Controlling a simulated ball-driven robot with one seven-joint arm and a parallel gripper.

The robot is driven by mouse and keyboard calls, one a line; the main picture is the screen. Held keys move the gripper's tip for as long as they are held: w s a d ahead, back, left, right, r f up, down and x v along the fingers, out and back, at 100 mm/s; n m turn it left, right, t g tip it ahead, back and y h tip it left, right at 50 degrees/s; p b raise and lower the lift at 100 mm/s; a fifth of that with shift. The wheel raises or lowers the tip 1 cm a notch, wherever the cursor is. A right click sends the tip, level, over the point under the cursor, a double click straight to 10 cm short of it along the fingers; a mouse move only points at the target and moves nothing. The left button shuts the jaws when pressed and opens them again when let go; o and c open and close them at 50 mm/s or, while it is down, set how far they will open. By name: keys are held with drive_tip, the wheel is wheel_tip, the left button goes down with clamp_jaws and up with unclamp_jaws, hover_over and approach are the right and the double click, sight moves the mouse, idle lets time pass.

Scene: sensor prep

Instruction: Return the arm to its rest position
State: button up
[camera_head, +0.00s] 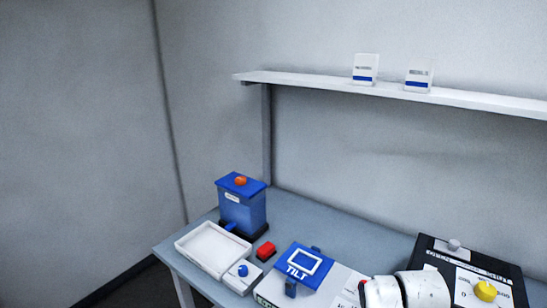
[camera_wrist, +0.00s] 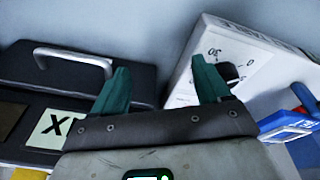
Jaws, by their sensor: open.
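My gripper (camera_wrist: 160,90) shows in the wrist view with its two green fingers spread apart and nothing between them. It is open and empty. Beyond the fingers stand a black box with a metal handle (camera_wrist: 75,58) at the left and a white panel with a dial (camera_wrist: 222,65) at the right. In the head view, white rounded links of my arm show at the bottom right; the gripper itself cannot be made out there.
A shelf (camera_head: 310,83) with two small boxes hangs above.

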drive_tip(key=shift+n+t, duration=0.5)
drive_tip(key=shift+t, duration=0.1)
drive_tip(key=s, duration=0.3)
drive_tip(key=s+d+f, duration=0.1)
drive_tip(key=s, duration=0.2)
drive_tip(key=s+f, duration=0.1)
drive_tip(key=s, duration=0.2)
drive_tip(key=shift+s+d+f, duration=0.15)
drive_tip(key=shift+d+f, duration=0.05)
drive_tip(key=shift+d, duration=0.05)
drive_tip(key=s+a+r+n+t+y, duration=0.1)
drive_tip(key=s+a+r+t, duration=0.1)
drive_tip(key=s, duration=0.8)
drive_tip(key=s+f+g+b, duration=0.3)
drive_tip(key=s+f+g, duration=0.1)
drive_tip(key=s+f, duration=0.6)
drive_tip(key=shift+s+d+b, duration=0.35)
drive_tip(key=shift+d+b, duration=0.05)
drive_tip(key=shift+s+m, duration=0.15)
drive_tip(key=shift+m, duration=0.15)
